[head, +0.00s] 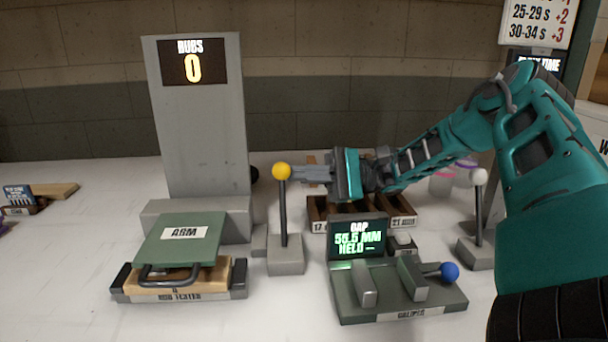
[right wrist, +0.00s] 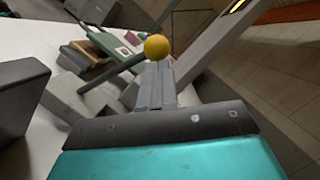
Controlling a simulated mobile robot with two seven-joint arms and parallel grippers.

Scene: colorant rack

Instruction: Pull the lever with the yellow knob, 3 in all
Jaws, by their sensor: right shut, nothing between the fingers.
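The lever with the yellow knob (head: 282,171) stands upright on a grey block base (head: 286,262) in the head view, just right of the rub tester. My right gripper (head: 297,173) reaches in from the right with its fingers shut and empty. Its fingertips are right at the yellow knob; I cannot tell whether they touch it. In the right wrist view the yellow knob (right wrist: 157,47) shows just beyond the tips of the shut fingers (right wrist: 156,75). The counter display (head: 193,62) on the grey column reads RUBS 0. My left gripper is not in view.
The rub tester (head: 180,293) with its green ARM plate (head: 183,238) is left of the lever. A caliper device (head: 400,300) with a blue knob (head: 450,271) stands in front of my right arm. A white-knobbed lever (head: 480,178) is at the right. A brown rack (head: 318,215) lies behind the caliper.

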